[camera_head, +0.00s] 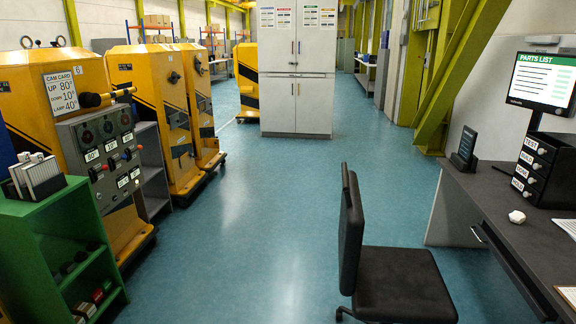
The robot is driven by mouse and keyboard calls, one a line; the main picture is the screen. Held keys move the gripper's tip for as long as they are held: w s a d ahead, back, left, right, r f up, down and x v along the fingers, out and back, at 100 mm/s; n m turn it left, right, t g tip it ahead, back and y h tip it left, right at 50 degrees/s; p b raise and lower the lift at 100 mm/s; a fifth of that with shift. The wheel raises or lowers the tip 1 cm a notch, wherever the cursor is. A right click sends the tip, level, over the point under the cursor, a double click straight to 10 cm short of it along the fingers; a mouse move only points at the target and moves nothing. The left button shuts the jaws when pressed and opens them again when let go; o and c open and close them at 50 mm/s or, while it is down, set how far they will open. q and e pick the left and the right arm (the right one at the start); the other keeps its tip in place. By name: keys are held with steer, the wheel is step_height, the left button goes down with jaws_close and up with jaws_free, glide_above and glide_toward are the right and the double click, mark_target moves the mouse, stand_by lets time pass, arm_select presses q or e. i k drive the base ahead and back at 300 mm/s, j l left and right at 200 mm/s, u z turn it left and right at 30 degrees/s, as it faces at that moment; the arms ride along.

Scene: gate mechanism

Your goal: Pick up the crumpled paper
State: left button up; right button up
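A small white crumpled paper (517,217) lies on the dark desk (505,200) at the right. It sits left of the drawer unit and in front of it, near the desk's left edge. Neither of my grippers shows in the head view.
A black office chair (395,280) stands on the floor left of the desk. A monitor (543,82) and a black drawer unit (537,170) stand on the desk. Yellow machines (35,95) and a green shelf (50,235) line the left. The blue floor (260,220) between is clear.

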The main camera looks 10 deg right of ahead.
mark_target(517, 217)
steer(key=i+j+u, duration=0.1)
steer(key=i+u, duration=0.2)
steer(key=i, duration=1.75)
steer(key=i+l+z, duration=0.15)
steer(key=i+z, duration=0.3)
steer(key=i, duration=0.45)
steer(key=i+j+z, duration=0.1)
steer(key=i+z, duration=0.4)
steer(key=i, duration=0.35)
steer(key=i+z, duration=0.25)
steer(key=i, duration=0.2)
steer(key=i+z, duration=0.25)
steer(key=i, duration=0.15)
steer(key=i+j+z, duration=0.25)
steer(key=i, duration=0.2)
steer(key=i+j+z, duration=0.25)
steer(key=i, duration=0.15)
steer(key=l, duration=0.1)
